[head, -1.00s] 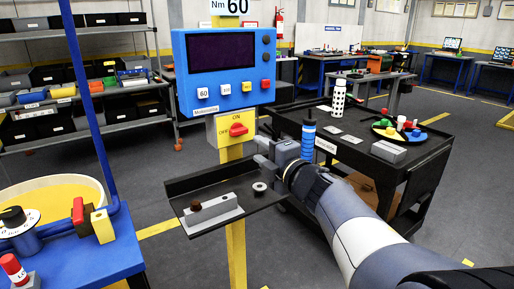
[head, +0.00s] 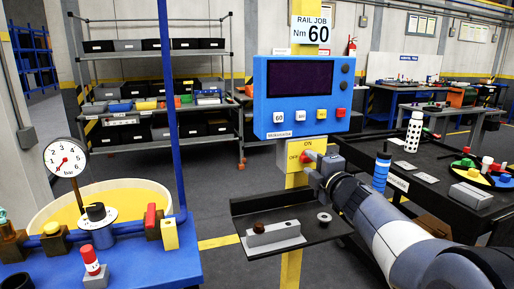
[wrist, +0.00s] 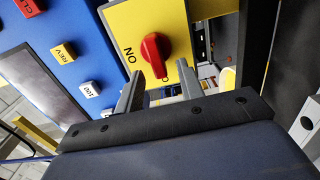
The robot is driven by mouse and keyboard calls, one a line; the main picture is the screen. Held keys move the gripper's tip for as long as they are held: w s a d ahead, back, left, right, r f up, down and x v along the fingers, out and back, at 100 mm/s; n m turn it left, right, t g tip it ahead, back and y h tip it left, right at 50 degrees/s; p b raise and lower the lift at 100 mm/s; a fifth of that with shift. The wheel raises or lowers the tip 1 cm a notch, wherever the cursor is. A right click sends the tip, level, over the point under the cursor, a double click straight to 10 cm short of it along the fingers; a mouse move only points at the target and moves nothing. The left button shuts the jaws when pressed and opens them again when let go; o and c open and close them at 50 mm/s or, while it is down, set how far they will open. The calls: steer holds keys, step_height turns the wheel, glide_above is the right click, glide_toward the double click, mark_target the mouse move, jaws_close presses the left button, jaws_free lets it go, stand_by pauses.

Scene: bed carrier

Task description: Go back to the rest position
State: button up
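My gripper (head: 320,166) is in front of the yellow switch box (head: 294,148) on the post, just to the lower right of its red knob (head: 307,157). In the wrist view my gripper (wrist: 158,82) has its two grey fingers apart, with nothing between them. The red knob (wrist: 154,55) shows beyond the fingertips on the yellow plate, with the ON label beside it. I see no contact between the fingers and the knob.
Above the switch box is a blue panel (head: 300,97) with a screen and buttons. A black shelf (head: 318,236) sits below my gripper. A black cart (head: 440,205) stands right, a blue bench (head: 150,262) with a gauge left. Grey floor lies between.

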steer(key=shift+w+a, duration=0.15)
steer(key=shift+w, duration=0.4)
